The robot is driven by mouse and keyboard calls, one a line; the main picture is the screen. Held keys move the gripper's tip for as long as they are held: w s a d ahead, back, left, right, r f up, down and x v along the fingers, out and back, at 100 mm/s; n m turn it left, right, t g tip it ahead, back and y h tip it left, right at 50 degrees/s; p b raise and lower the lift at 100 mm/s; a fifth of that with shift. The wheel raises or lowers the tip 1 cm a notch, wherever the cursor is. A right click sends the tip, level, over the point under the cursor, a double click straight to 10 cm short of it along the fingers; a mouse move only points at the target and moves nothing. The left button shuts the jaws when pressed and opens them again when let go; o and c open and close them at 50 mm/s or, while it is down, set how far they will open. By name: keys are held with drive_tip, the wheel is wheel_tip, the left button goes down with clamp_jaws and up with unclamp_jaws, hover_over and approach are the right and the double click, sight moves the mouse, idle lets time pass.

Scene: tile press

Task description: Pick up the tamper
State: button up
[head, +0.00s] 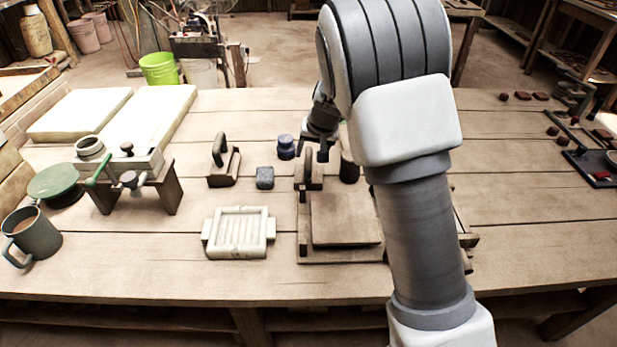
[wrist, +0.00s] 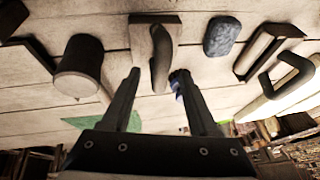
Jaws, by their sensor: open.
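The tamper, which I take to be the block with a dark upright handle (head: 308,168), stands on the table just behind the wooden press board. In the wrist view its handle (wrist: 160,58) rises from a brown block base. My gripper (head: 316,149) is above it in the head view, pointing down. In the wrist view my gripper (wrist: 157,74) is open, with one fingertip on each side of the handle's end. Nothing is held. I cannot tell whether the fingers touch the handle.
A dark cylinder (head: 349,167) stands close right of the tamper. A grey-blue lump (head: 265,178), a blue-grey jar (head: 286,147) and another handled block (head: 223,165) are to the left. A pale tile mould (head: 239,232) and the press board (head: 345,218) lie in front.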

sight(309, 156)
drive_tip(key=x, duration=0.3)
clamp_jaws()
idle(1.4)
